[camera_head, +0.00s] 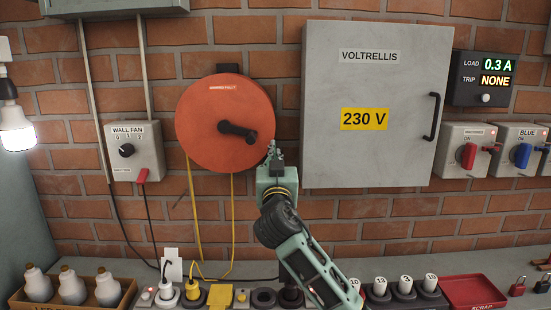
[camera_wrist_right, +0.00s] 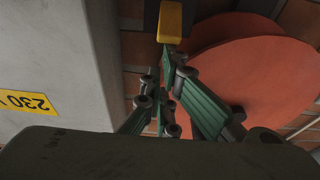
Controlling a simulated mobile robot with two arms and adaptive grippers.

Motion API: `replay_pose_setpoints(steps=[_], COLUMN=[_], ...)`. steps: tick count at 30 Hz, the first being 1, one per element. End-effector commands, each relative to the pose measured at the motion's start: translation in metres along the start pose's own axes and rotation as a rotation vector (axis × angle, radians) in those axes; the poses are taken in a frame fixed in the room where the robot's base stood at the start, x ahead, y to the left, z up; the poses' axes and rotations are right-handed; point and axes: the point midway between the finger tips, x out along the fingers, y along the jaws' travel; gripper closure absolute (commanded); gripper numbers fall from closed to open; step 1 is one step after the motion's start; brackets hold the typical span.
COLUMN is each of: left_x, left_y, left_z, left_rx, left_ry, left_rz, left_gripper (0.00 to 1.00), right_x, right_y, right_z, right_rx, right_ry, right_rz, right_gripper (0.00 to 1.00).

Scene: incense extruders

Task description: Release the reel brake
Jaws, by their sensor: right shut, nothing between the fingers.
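The reel is a large orange-red disc (camera_head: 212,112) on the brick wall, with a black crank (camera_head: 238,132) on its face and yellow cord hanging below. It also shows at the right of the right wrist view (camera_wrist_right: 265,75). My right gripper (camera_head: 273,150) is at the reel's lower right edge, shut and empty. In the right wrist view its fingertips (camera_wrist_right: 166,62) are just below a yellow block (camera_wrist_right: 170,20), perhaps the brake's grip. I cannot tell whether they touch. The head view does not clearly show this block. My left gripper is not in view.
A grey cabinet (camera_head: 375,85) stands close to the right of my right gripper. A wall fan switch box (camera_head: 134,152) is on the left. Below, the bench holds a bottle crate (camera_head: 70,300), plugs and a red scrap tray (camera_head: 472,292).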

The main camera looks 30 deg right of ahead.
Motion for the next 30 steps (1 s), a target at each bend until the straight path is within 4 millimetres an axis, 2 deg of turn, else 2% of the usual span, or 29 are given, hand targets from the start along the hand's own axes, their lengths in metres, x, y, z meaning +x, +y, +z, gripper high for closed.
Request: replay_pose_setpoints(steps=[15,25,30], left_x=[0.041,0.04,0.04], left_y=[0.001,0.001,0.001], left_z=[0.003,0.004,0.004], left_rx=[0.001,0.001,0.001], left_ry=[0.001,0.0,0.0], left_rz=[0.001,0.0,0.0], left_gripper=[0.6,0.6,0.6], right_x=[-0.023,-0.024,-0.041], right_y=[-0.001,0.0,-0.001], right_z=[0.027,0.024,0.025], right_rx=[0.005,0.001,0.002], right_ry=[-0.002,-0.001,-0.001], right_rz=[-0.001,0.0,-0.003], right_gripper=[1.0,1.0,1.0])
